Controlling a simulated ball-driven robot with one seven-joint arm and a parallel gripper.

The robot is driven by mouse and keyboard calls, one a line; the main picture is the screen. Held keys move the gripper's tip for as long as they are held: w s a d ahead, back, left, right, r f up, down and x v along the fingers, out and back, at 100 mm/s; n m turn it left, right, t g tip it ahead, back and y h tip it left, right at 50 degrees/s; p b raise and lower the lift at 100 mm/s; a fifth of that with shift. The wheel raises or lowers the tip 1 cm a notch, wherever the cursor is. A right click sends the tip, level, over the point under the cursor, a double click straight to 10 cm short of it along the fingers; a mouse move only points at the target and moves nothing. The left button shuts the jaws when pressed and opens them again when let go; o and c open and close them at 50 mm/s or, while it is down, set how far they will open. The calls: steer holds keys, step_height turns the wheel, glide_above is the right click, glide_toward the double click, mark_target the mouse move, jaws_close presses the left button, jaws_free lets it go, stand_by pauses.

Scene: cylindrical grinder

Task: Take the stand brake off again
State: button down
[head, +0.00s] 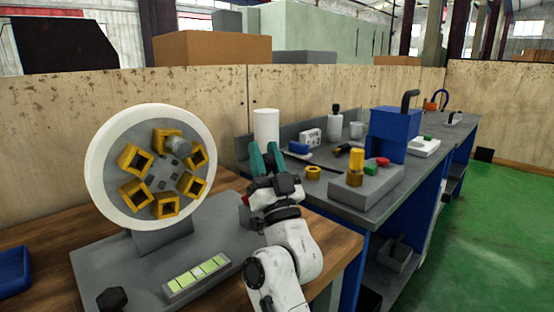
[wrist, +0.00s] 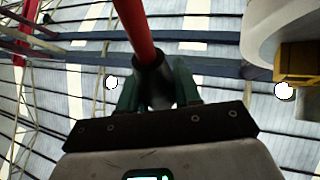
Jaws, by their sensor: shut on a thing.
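The stand is a white round disc (head: 98,165) with several yellow square holders (head: 163,205), upright on a grey base plate (head: 110,262). Part of the disc also shows at the upper right of the wrist view (wrist: 262,30). My gripper (head: 267,158) is right of the disc with its green fingers pointing up and away. In the wrist view, the fingers (wrist: 158,92) are shut on the dark end of a red bar (wrist: 134,28), which looks like the brake lever. The bar's far end is out of that view. In the head view my gripper and arm mostly hide it.
A white cylinder (head: 266,125) stands behind my gripper. To the right, a grey bench (head: 310,192) carries a control box (head: 366,188) with buttons and a blue block (head: 394,133). A green-yellow strip (head: 196,277) lies on the base plate near a black knob (head: 112,299).

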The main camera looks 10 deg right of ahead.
stand_by(0.4)
steer(key=c, duration=0.9)
jaws_free()
step_height(320, 180, up, 4)
steer(key=shift+s+f+p, duration=0.1)
steer(key=shift+p, duration=0.7)
steer(key=s+r+p, duration=0.1)
steer(key=s+r, duration=0.2)
steer(key=s, duration=0.1)
steer(key=s+d+r+p, duration=0.1)
steer(key=s+r, duration=0.2)
steer(key=s, duration=0.2)
steer(key=s+d+r+p, duration=0.1)
steer(key=s+r+p, duration=0.1)
steer(key=s+r, duration=0.1)
steer(key=shift+s, duration=0.85)
